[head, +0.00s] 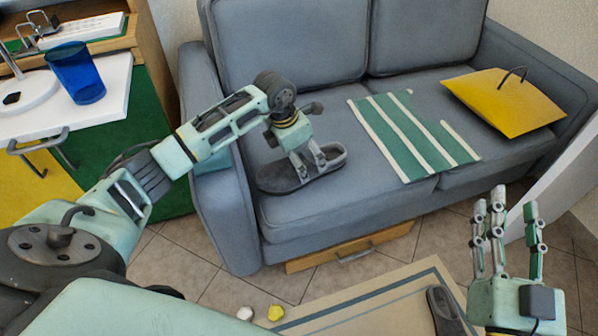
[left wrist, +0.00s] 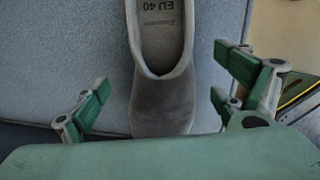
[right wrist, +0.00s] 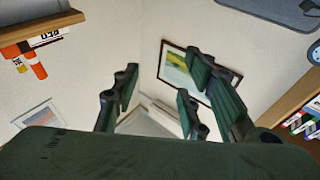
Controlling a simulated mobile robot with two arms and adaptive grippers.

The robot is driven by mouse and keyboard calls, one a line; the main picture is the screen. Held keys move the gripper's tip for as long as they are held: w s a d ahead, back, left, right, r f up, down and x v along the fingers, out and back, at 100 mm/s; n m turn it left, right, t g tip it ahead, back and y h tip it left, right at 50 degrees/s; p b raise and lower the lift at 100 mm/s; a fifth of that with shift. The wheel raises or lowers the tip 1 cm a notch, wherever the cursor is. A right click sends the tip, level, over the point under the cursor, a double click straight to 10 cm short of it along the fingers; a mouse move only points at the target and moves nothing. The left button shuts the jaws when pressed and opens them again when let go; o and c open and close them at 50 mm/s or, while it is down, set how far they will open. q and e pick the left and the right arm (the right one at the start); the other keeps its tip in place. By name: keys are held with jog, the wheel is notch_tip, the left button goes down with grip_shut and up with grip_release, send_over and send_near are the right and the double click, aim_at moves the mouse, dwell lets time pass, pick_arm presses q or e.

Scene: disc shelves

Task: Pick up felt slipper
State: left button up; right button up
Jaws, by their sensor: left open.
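A grey felt slipper (head: 285,178) lies on the left seat of the sofa. My left gripper (head: 310,158) is right over it with fingers pointing down. In the left wrist view the slipper (left wrist: 160,108) shows its toe and an insole marked EU 40, and it lies between the spread fingers, with a gap on each side. My left gripper is open and holds nothing. My right gripper (head: 508,215) is open and empty at the lower right of the head view, fingers pointing up. A second grey slipper (head: 443,308) lies on the floor rug, partly cut off by the frame.
The grey sofa (head: 330,215) also bears a green-striped cloth (head: 412,135) and a yellow cushion-like item (head: 500,100). A blue cup (head: 76,72) stands on the white-topped cabinet at left. A wooden drawer (head: 350,248) is under the sofa.

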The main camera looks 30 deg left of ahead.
pick_arm(q)
jog(key=x, duration=0.2)
jog(key=shift+w+d+f+b, duration=0.1)
jog(key=shift+w+f+b, duration=0.05)
jog(key=shift+f+b, duration=0.2)
pick_arm(e)
jog(key=r+t, duration=0.1)
jog(key=s+r+t, duration=0.1)
jog(key=r, duration=0.1)
jog(key=r+y, duration=0.1)
jog(key=shift+s+a+r+t, duration=0.1)
jog(key=shift+s+r+t, duration=0.2)
jog(key=shift+s+t, duration=0.1)
pick_arm(q)
jog(key=c, duration=1.5)
